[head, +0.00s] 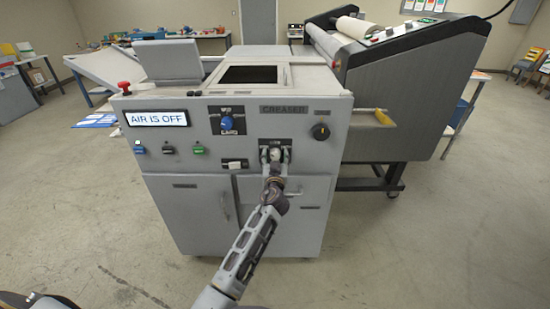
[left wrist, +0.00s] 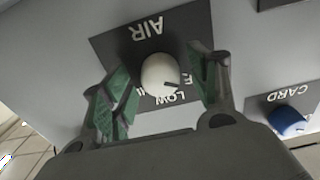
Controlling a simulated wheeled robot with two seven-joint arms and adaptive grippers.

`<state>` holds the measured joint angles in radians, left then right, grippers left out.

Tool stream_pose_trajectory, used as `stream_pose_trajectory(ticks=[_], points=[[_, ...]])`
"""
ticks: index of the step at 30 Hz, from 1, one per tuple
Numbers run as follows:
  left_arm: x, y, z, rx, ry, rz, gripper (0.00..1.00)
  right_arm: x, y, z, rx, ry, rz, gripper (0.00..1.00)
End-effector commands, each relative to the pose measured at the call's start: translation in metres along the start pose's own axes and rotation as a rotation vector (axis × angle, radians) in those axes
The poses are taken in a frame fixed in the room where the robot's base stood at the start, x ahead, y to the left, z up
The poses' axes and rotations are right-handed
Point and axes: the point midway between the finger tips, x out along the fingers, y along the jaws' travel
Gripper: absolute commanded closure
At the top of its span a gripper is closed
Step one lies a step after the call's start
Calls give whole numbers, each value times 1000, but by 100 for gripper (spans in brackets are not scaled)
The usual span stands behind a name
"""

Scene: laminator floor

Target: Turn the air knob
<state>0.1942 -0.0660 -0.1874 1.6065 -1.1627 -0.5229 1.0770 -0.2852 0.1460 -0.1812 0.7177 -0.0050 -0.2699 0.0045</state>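The air knob (left wrist: 160,73) is a round off-white knob with a dark pointer line, on a dark plate marked AIR and LOW. The lettering appears upside down in the left wrist view. In the head view the knob (head: 275,154) is on the front panel of the grey machine, partly covered by my gripper. My left gripper (head: 274,160) is at the panel with its fingers on either side of the knob. In the left wrist view the green-padded fingers (left wrist: 164,92) are spread, with a gap on both sides of the knob. My right gripper is not in view.
A display (head: 157,118) reads AIR IS OFF. A blue knob (head: 227,123) sits up and left of the air knob, and a black knob (head: 320,131) to its right. A yellow handle (head: 383,118) sticks out at the right. The floor in front is clear.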

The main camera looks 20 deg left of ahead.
Motion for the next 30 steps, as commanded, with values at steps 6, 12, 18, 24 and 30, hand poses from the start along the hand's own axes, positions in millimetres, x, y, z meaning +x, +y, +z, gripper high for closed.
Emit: stream_pose_trajectory(ticks=[6,12,18,24,30], points=[[0,0,0,0,0,0,67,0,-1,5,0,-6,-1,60],[0,0,0,0,0,0,87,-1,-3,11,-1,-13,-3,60],[0,0,0,11,0,0,87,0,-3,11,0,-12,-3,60],[0,0,0,53,1,0,87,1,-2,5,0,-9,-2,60],[0,0,0,138,1,0,87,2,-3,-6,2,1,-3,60]])
